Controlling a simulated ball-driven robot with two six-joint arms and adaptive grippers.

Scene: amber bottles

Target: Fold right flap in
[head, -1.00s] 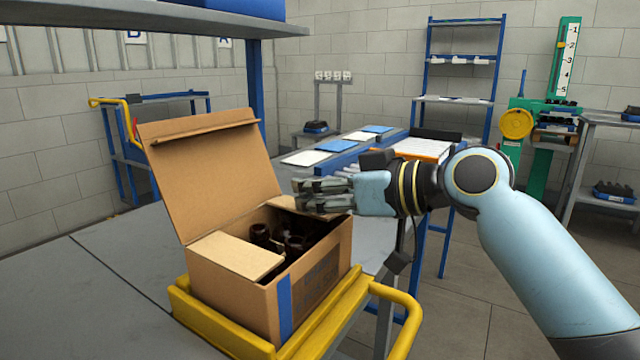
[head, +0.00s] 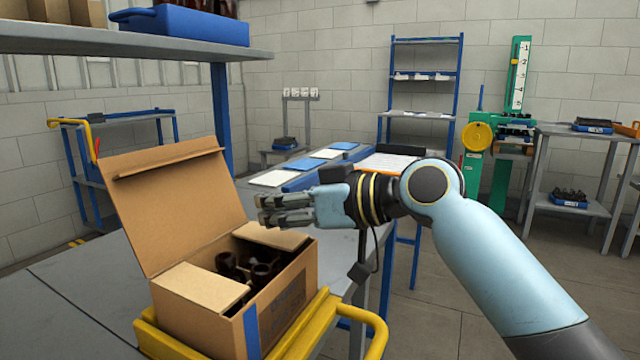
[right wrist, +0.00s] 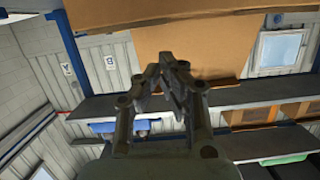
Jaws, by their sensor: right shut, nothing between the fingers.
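An open cardboard box (head: 285,315) stands at the front of the table in the head view. Its large lid flap (head: 180,200) stands up, tilted back on the far left side. The near small flap (head: 203,287) lies folded inward. The right flap (head: 270,236), at the far right end, also lies inward, nearly level. Dark amber bottles (head: 261,276) show between the two small flaps. My right gripper (head: 262,209) is shut and empty, just above the right flap with a small gap. In the right wrist view the gripper (right wrist: 172,65) points at the brown lid flap (right wrist: 195,45). My left gripper is out of view.
A yellow-railed stand (head: 310,318) borders the box at the front and right. A grey shelf (head: 120,40) holding a blue bin (head: 185,25) overhangs at upper left. The grey table (head: 75,295) is bare left of the box.

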